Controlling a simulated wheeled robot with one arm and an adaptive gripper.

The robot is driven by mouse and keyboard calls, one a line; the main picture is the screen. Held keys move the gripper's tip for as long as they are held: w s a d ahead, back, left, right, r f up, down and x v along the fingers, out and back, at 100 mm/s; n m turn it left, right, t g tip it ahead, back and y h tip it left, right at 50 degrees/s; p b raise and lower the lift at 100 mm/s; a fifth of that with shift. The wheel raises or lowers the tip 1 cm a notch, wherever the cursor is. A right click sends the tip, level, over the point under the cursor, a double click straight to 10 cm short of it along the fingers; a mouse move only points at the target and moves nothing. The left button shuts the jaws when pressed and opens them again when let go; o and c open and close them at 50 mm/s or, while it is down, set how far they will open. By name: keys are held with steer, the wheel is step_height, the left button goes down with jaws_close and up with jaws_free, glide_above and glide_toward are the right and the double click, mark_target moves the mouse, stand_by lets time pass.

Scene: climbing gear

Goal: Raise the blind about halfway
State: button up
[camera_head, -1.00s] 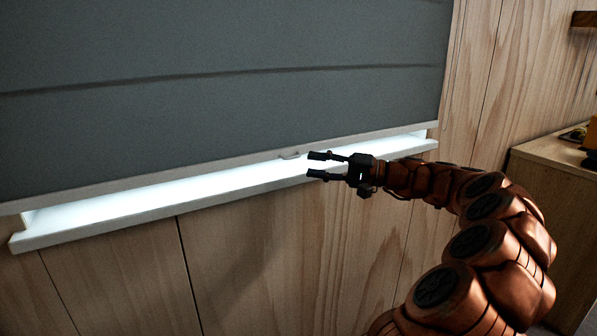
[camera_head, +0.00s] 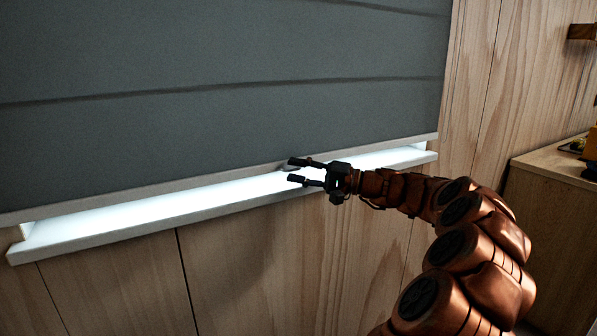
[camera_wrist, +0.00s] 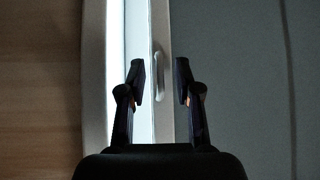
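The dark grey blind (camera_head: 220,110) hangs low over the window, with a bright gap between its pale bottom rail (camera_head: 130,197) and the sill. In the wrist view the blind (camera_wrist: 240,80) fills the right side. A small pale handle (camera_wrist: 159,72) on the bottom rail (camera_wrist: 163,25) lies ahead of and between the fingertips. My gripper (camera_head: 297,171) is open beside the handle in the head view, where the fingers mostly hide the handle. In the wrist view my gripper (camera_wrist: 160,82) shows its two fingers apart with nothing held between them.
The white window sill (camera_head: 110,230) juts out just below the blind and my gripper. Wood panelling (camera_head: 270,270) covers the wall. A wooden cabinet (camera_head: 550,200) with a few objects on top stands at the right, and a small shelf (camera_head: 583,32) is above it.

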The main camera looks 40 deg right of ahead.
jaws_close()
stand_by(0.7)
